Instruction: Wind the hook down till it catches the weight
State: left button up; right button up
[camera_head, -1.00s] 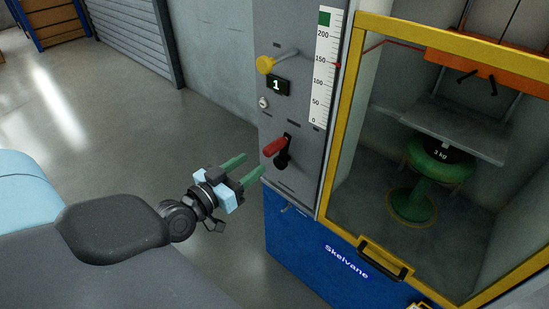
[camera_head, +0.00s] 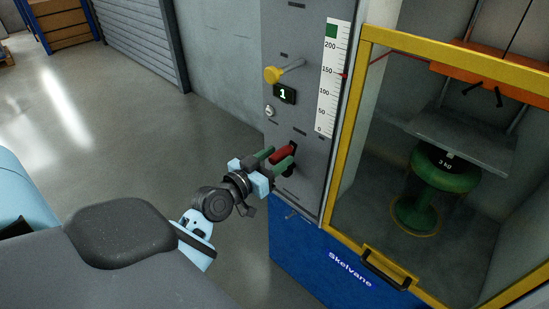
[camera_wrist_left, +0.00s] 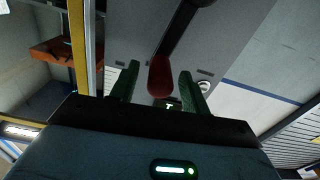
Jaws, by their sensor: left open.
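My left gripper (camera_head: 276,158) is open at the grey control panel (camera_head: 299,118). Its green fingers stand on either side of the red lever handle (camera_head: 283,152). In the left wrist view the red handle (camera_wrist_left: 160,78) shows between the two fingers, with gaps visible on both sides. Behind the yellow-framed window, a dark weight marked 3 kg (camera_head: 445,162) sits on a green stool (camera_head: 441,184). Black hook-like parts (camera_head: 484,93) hang under an orange beam (camera_head: 492,82). My right gripper is out of view.
A white scale (camera_head: 331,90) has a red mark near 150. A tilted grey plate (camera_head: 462,136) is above the stool. The yellow door frame (camera_head: 347,150) and its handle (camera_head: 386,270) border the panel. Open floor lies left.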

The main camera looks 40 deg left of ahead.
pick_arm(q)
grip_shut()
dwell(0.3)
jog(key=shift+a+r, duration=0.1)
jog(key=shift+a, duration=0.15)
